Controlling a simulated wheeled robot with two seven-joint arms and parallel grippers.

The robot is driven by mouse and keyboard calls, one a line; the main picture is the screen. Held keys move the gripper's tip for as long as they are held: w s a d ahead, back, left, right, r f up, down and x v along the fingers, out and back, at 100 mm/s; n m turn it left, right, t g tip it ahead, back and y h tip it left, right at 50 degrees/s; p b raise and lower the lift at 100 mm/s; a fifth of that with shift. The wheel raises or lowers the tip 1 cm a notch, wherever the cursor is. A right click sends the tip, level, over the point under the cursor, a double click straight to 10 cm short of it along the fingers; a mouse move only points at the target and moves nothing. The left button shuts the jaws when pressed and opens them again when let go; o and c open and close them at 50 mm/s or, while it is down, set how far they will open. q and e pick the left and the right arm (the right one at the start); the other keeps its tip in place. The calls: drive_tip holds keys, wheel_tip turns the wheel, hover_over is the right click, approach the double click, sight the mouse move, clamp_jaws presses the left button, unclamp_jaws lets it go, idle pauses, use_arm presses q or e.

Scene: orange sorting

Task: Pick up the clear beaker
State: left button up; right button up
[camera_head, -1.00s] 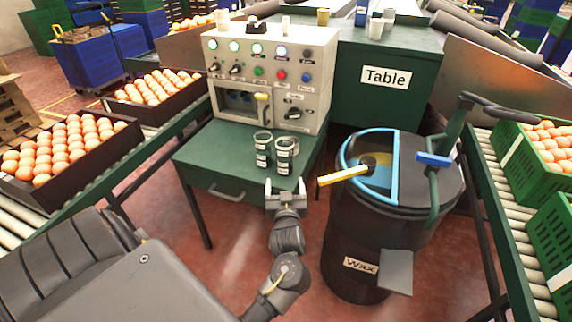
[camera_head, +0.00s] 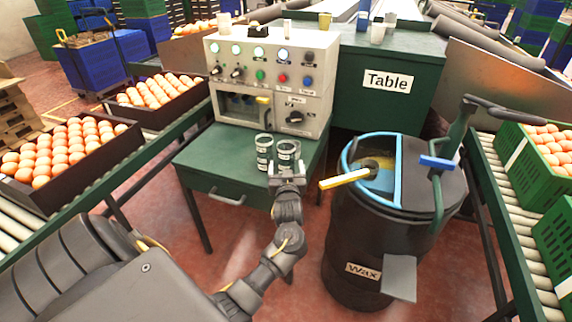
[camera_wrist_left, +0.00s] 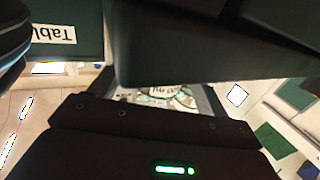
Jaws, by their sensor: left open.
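Two clear beakers with dark-and-white labels stand upright side by side on the small green table (camera_head: 190,165). The left beaker (camera_head: 264,146) is a little farther back. The right beaker (camera_head: 288,150) is directly in front of my left gripper (camera_head: 287,172). That gripper is open, its fingers at the lower part of the right beaker, which they partly hide. I cannot tell whether they touch it. In the left wrist view, clear, labelled glass (camera_wrist_left: 165,97) shows in the gap beyond the dark gripper body. My right gripper is not in view.
A control box (camera_head: 268,75) with knobs stands behind the beakers. A black wax barrel (camera_head: 360,240) with a yellow-handled tool (camera_head: 344,179) stands close to the right. Conveyors with orange-filled crates (camera_head: 70,150) run along both sides.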

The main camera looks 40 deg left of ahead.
use_arm(q)
drive_tip(key=shift+w+a, duration=0.25)
drive_tip(key=c, duration=1.1)
drive_tip(key=shift+r, duration=0.2)
